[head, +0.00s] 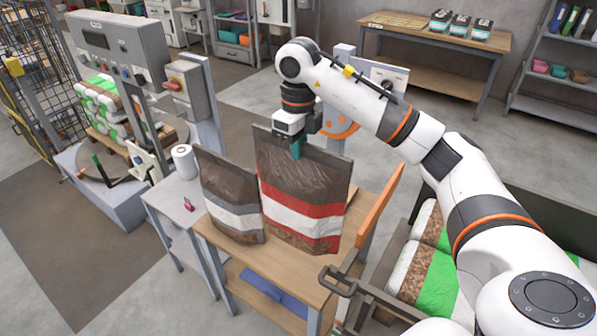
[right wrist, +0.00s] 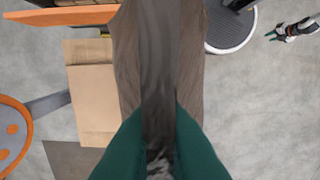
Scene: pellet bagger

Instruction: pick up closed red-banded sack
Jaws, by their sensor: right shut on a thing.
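The red-banded sack (head: 300,205) stands upright on a small wooden table (head: 265,262) in the head view. It is brown with red and white bands. My right gripper (head: 297,150) is above it with its green fingers shut on the sack's top edge. In the right wrist view the green fingers (right wrist: 160,150) pinch the brown top of the sack (right wrist: 160,60) from both sides. The fingertips are partly hidden by the sack. My left gripper is not in the head view.
A grey-banded sack (head: 230,195) stands close on the left of the red-banded one. An orange board (head: 379,208) rises at the table's right. Green-and-white sacks (head: 425,265) lie on the right, under my arm. A control box (head: 118,48) stands at the left.

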